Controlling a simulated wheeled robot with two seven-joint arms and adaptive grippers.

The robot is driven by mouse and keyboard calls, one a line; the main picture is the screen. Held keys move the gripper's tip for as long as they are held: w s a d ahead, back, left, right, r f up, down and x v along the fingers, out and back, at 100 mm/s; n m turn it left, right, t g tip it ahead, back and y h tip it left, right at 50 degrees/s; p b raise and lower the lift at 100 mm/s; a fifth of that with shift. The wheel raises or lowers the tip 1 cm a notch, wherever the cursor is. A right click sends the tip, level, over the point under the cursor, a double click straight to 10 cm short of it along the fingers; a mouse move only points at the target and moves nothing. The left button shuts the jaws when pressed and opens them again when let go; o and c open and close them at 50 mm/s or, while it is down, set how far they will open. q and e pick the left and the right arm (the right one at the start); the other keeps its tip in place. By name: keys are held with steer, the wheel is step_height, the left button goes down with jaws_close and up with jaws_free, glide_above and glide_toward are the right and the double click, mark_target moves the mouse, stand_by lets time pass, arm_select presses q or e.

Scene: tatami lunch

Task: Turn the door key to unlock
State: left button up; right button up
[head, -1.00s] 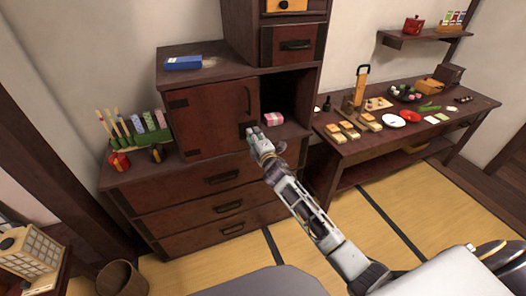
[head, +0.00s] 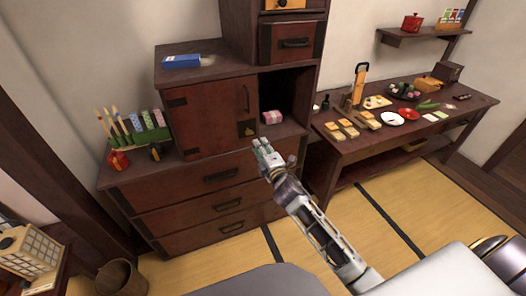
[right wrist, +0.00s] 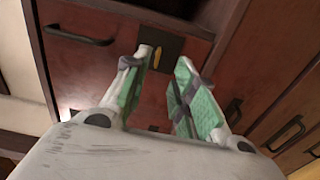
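The dark red cabinet door (head: 208,116) is shut on the left of the chest's upper part. A small brass lock plate with the door key (head: 246,129) sits at its lower right corner; it shows in the right wrist view (right wrist: 157,50) between the fingertips' directions. The key's exact turn is too small to tell. My right gripper (head: 263,147) is below and in front of the lock, apart from it. In the right wrist view, its green-padded fingers (right wrist: 164,72) stand apart with nothing between them. My left gripper is not in view.
An open niche with a pink box (head: 271,117) is right of the door. Drawers (head: 215,206) lie below. A blue box (head: 183,62) lies on top. A green rack of sticks (head: 148,135) stands left. A side table (head: 480,101) with food is at right.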

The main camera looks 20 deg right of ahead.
steer(key=shift+s, duration=0.9)
